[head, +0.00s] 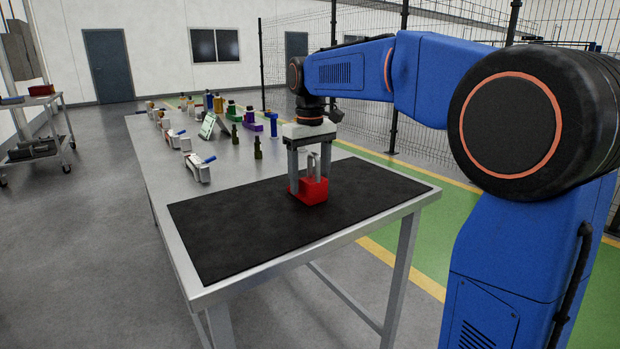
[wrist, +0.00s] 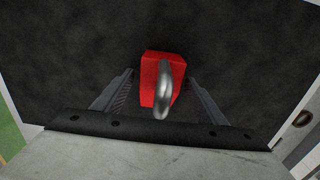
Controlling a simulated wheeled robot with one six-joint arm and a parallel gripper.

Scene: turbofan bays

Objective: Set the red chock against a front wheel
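The red chock (head: 314,193) is a red block with a silver loop handle, sitting on the black mat of the workbench. My gripper (head: 309,187) points down over it, with one finger on either side. In the wrist view the chock (wrist: 149,89) lies between the fingertips of my gripper (wrist: 160,78), its handle toward the camera. A narrow dark gap shows between the left finger and the chock; the right finger is very close to it. A grey cart at the far left has small wheels (head: 66,168); which is a front wheel I cannot tell.
The black mat (head: 235,235) is otherwise clear on the steel workbench (head: 168,205). Clamps, colored tools and dark bottles stand at its far end. The cart (head: 60,100) carries a red item. Open floor lies left of the bench; a mesh fence (head: 350,85) stands behind.

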